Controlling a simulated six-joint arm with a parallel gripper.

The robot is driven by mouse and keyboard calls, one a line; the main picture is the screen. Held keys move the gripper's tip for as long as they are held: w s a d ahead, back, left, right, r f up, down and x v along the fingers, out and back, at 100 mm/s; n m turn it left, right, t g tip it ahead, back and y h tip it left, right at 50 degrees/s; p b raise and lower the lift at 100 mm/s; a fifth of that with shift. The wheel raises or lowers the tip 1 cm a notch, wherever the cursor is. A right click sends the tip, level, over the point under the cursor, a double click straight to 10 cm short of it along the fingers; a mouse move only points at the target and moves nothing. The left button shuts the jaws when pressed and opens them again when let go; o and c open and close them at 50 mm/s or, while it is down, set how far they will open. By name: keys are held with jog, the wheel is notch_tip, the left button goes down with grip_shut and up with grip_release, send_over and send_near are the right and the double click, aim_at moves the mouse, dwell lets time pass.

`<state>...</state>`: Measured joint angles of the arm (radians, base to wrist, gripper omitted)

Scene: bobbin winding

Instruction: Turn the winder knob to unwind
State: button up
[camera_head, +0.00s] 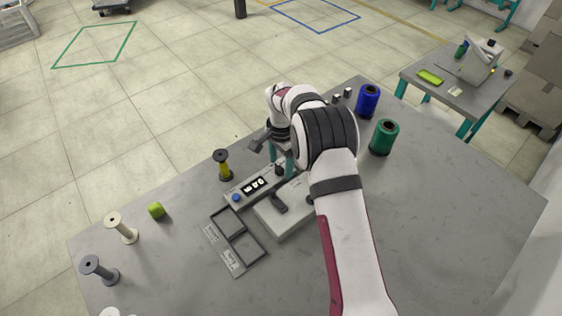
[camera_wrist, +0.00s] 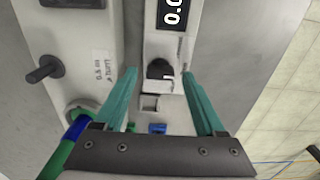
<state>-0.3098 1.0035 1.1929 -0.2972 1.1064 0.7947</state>
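The winder (camera_head: 240,190) stands mid-table, with a display box and a light grey box beside it. A black knob (camera_wrist: 159,69) sits below the display (camera_wrist: 174,14) in the wrist view; it also shows at the right end of the display box in the head view (camera_head: 280,169). My gripper (camera_wrist: 158,76) is open, its teal fingers apart on either side of the knob. Contact cannot be told. In the head view my gripper (camera_head: 281,157) is over that end, partly hidden by my arm. A black crank handle (camera_wrist: 45,70) is on the light grey box, beside a printed label.
A yellow-and-black spool (camera_head: 222,165) stands behind the winder. Blue (camera_head: 368,101) and green (camera_head: 384,136) spools stand at right. An empty two-slot tray (camera_head: 235,240) lies in front.

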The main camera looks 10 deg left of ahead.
grip_shut()
jog(key=shift+n, duration=0.3)
jog(key=n, duration=0.4)
jog(key=shift+w+a, duration=0.1)
jog(key=shift+n, duration=2.2)
jog(key=shift+o, duration=0.3)
grip_release()
jog(key=shift+a, duration=0.1)
jog(key=shift+r, duration=0.1)
